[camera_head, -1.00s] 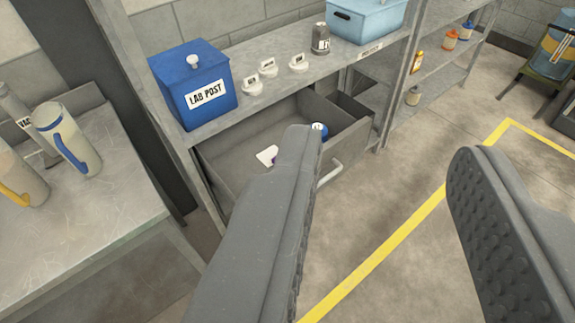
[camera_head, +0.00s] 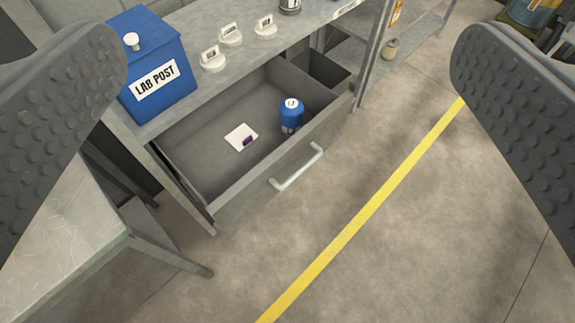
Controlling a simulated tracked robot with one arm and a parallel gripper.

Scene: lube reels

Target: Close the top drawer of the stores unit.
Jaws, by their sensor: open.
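The stores unit is a grey metal shelf unit. Its top drawer (camera_head: 190,154) is pulled out below the shelf, with a light bar handle (camera_head: 297,168) on its front. Inside the drawer are a blue bottle (camera_head: 291,116) with a white cap, standing upright, and a white card (camera_head: 241,137) with a purple mark. My gripper (camera_head: 290,55) is wide open and empty, one finger at the left edge and one at the right edge. The drawer and its handle show between the fingers, apart from them.
A blue LAB POST box (camera_head: 152,65) and several white labelled holders (camera_head: 230,35) stand on the shelf above the drawer. A worktable (camera_head: 70,230) is at the lower left. The floor in front of the drawer is clear, with a yellow line (camera_head: 375,200).

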